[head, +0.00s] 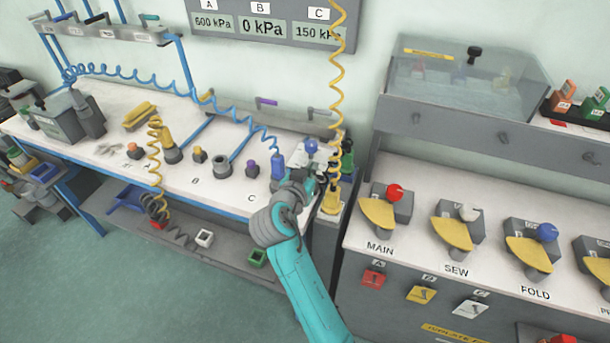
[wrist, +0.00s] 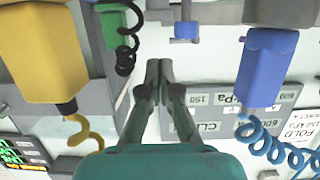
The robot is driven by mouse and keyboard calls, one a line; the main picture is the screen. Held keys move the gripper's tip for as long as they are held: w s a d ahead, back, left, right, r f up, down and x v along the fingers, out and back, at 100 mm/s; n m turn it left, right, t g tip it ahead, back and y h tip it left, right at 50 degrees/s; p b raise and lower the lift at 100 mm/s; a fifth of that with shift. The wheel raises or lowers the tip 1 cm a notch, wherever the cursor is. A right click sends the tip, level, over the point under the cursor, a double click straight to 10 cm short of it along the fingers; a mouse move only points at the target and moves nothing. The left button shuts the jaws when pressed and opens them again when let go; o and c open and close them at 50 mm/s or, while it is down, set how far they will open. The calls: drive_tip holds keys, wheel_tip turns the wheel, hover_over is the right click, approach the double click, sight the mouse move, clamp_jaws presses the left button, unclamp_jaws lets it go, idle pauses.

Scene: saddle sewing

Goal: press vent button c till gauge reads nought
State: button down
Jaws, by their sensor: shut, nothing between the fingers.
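The gauge panel (head: 262,22) on the wall reads 600 kPa under A, 0 kPa under B and 150 kPa under C; a yellow coil hose partly crosses the C reading (head: 315,32). On the bench, a purple-topped button (head: 251,168) stands behind the label C, left of my gripper. My gripper (head: 312,172) is at the bench's right end, beside a blue tool, apart from the purple button. In the wrist view my gripper (wrist: 158,68) has its fingers together with nothing between them. The panel (wrist: 200,115) appears upside down there, partly hidden by the fingers.
A blue tool (head: 277,166) on a blue coil hose stands between the purple button and my gripper. A yellow tool (head: 331,197) stands just right of it. Yellow (head: 200,154) and orange (head: 134,150) buttons are further left. The right-hand bench carries several yellow-plated stations.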

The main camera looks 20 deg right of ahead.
drive_tip(key=shift+s+f, duration=0.1)
drive_tip(key=shift+f, duration=1.5)
